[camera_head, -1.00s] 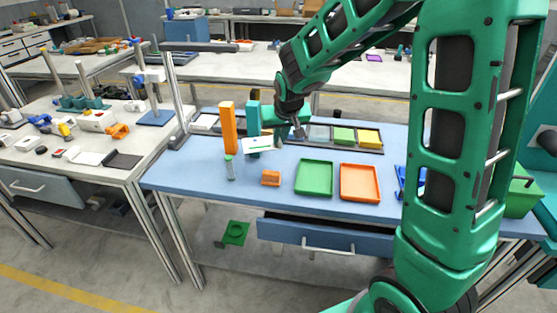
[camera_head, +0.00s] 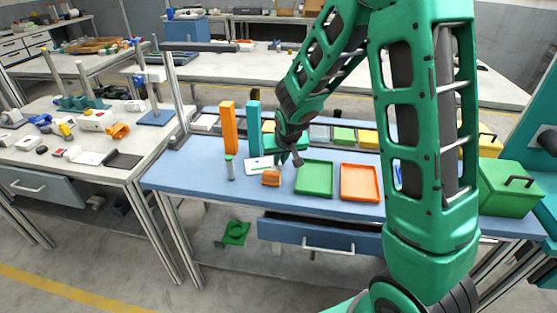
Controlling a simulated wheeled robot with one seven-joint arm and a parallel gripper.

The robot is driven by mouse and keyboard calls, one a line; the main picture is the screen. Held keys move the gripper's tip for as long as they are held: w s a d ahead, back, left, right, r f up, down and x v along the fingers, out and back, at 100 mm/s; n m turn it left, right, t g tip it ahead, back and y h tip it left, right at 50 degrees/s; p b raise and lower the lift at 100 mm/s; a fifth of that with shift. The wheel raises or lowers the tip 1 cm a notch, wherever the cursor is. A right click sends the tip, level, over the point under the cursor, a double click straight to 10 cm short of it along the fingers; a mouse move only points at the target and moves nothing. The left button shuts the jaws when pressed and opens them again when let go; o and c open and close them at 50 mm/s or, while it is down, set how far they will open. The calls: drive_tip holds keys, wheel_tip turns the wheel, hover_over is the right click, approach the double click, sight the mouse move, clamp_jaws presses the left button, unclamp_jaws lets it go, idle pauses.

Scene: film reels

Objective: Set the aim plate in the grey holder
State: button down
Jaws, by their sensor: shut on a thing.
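The aim plate, a white plate with a green bar (camera_head: 254,163), is in the middle left of the blue bench. It is low over the bench top or touching it; I cannot tell which. My gripper (camera_head: 279,158) is at its right edge and shut on it, with the fingertips partly hidden by the wrist. A small orange block (camera_head: 271,178) stands just in front of the plate and overlaps its lower edge in view. I cannot pick out the grey holder with certainty.
A grey cylinder with a green cap (camera_head: 230,168) stands left of the plate. Tall orange (camera_head: 229,128) and teal (camera_head: 253,127) posts stand behind. Green (camera_head: 314,180) and orange (camera_head: 359,183) trays lie to the right. A green box (camera_head: 509,190) is at the far right.

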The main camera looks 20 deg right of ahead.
drive_tip(key=c, duration=1.8)
unclamp_jaws()
drive_tip(key=shift+c, duration=0.2)
